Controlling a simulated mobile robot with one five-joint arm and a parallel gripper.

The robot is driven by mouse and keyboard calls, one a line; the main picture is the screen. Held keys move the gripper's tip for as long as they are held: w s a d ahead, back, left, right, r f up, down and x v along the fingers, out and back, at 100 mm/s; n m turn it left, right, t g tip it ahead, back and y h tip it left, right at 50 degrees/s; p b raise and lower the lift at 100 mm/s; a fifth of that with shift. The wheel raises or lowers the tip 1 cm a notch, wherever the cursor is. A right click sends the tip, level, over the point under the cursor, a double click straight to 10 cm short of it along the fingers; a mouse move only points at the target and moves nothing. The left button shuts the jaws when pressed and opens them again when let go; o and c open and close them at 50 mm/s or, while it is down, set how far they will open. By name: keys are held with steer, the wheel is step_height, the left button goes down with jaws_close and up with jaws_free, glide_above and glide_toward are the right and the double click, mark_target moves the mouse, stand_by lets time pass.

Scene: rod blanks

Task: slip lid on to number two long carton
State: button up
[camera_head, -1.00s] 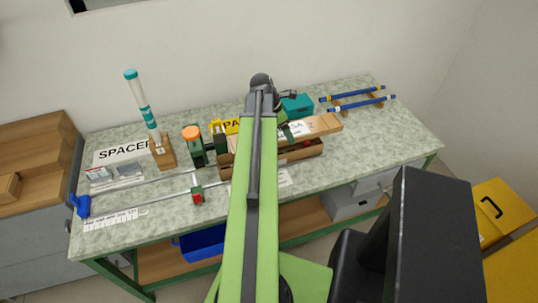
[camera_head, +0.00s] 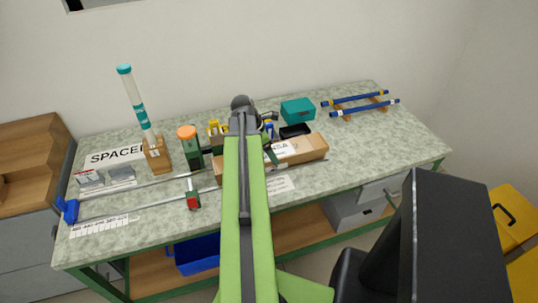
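The long light-brown cardboard lid (camera_head: 308,149) with a white label ending in "SA" lies level over the spot of the open long carton and hides it. I cannot tell whether it is fully seated or just above the carton's rim. My gripper (camera_head: 270,153) is at the lid's left-middle part, with a dark finger against the lid. My green arm hides the other finger and part of the lid's left half. The grip appears shut on the lid.
Behind are a teal box (camera_head: 298,110) and a black tray (camera_head: 294,131). Blue rods (camera_head: 365,106) rest at right; the bench's right front is clear.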

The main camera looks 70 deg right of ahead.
steer(key=shift+f, duration=0.15)
steer(key=o, duration=1.2)
steer(key=shift+o, duration=0.2)
steer(key=shift+r+p, duration=0.35)
steer(key=shift+r, duration=0.15)
steer(key=p+v, duration=1)
steer(key=v, duration=0.1)
steer(key=shift+r, duration=0.2)
steer(key=shift+w+a, duration=0.1)
